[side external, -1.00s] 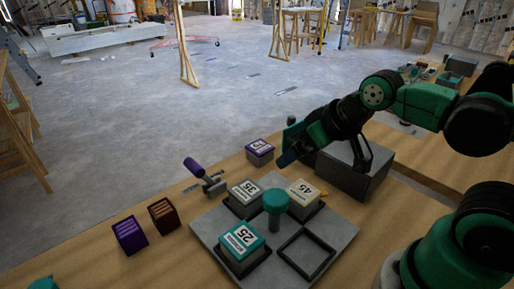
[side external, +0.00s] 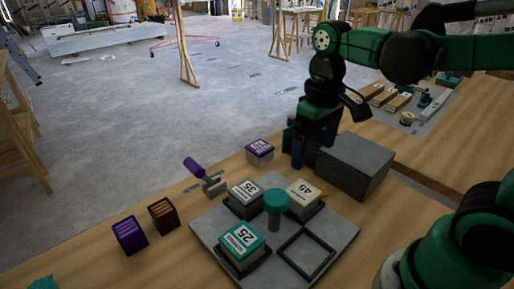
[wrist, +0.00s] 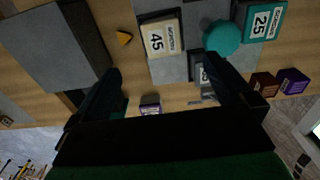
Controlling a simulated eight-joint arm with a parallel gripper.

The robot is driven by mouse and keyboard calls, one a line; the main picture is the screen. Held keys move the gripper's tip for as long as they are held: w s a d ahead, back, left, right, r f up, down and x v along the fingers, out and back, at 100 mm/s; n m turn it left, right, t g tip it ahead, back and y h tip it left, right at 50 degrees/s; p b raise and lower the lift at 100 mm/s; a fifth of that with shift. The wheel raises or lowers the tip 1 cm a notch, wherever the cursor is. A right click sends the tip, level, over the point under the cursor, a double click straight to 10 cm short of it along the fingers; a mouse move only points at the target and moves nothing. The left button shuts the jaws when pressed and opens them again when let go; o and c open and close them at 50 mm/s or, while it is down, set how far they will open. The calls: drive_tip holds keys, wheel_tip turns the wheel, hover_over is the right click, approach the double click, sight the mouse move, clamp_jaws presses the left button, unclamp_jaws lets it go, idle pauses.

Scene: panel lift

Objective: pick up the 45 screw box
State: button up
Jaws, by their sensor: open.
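The 45 screw box (side external: 303,197) is beige with a white label and sits in a dark frame at the back right of the grey panel (side external: 340,238). In the wrist view the 45 box (wrist: 162,38) is upper centre, ahead of the fingers. My gripper (side external: 306,160) points down behind the box, apart from it, between the purple-topped box and the grey block. In the wrist view my gripper (wrist: 168,80) has its two fingers spread wide with nothing between them.
The 35 box (side external: 244,195), the 25 box (side external: 242,245) and a teal knob (side external: 276,198) share the panel. One frame (side external: 305,254) is empty. A grey block (side external: 355,165) stands right of my gripper, and a purple-topped box (side external: 259,150) stands left.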

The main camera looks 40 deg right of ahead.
hover_over(304, 193)
drive_tip(key=f, duration=0.6)
drive_tip(key=shift+s+d+f, duration=0.15)
drive_tip(key=shift+s+f, duration=0.05)
drive_tip(key=shift+s, duration=0.05)
drive_tip(key=shift+w+f, duration=0.15)
drive_tip(key=shift+f, duration=0.75)
drive_tip(key=shift+w+f, duration=0.15)
drive_tip(key=shift+f, duration=1.65)
drive_tip(key=c, duration=1.5)
drive_tip(key=shift+r, duration=0.1)
